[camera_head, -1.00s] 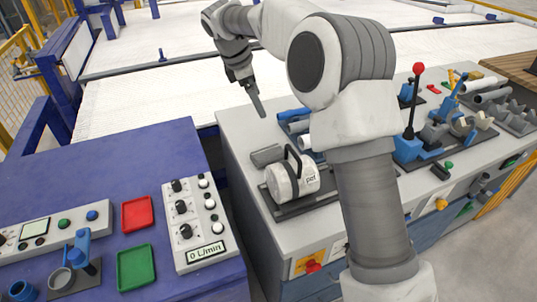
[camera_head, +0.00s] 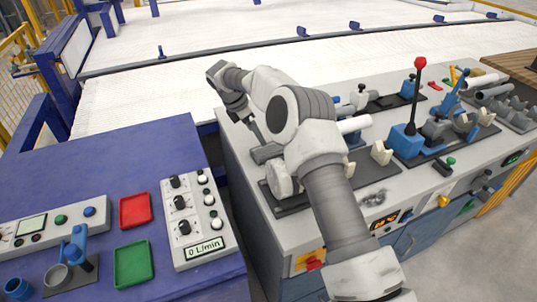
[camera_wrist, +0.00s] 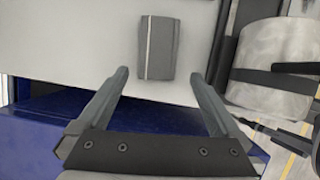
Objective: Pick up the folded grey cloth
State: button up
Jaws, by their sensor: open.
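The folded grey cloth (camera_wrist: 160,48) lies flat on the light grey worktop, with a pale stripe along its left side. In the wrist view it is just beyond my open fingertips, lined up between them. In the head view the cloth (camera_head: 264,153) is a small dark grey patch at the left of the worktop, partly hidden by my arm. My gripper (camera_wrist: 159,76) is open and empty. In the head view my gripper (camera_head: 257,134) points down at the cloth's far side; its fingertips are hard to make out.
A white roll (camera_wrist: 272,72) with a dark handle stands close to the right of the cloth; my arm partly covers the roll (camera_head: 279,180) in the head view. A blue table (camera_head: 100,170) is left, across a gap. A red-knobbed lever (camera_head: 415,95) stands right.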

aim_at(266, 150)
jog(key=x, duration=1)
jog(key=shift+w+b, duration=0.15)
jog(key=shift+b, duration=0.25)
jog(key=c, duration=1.1)
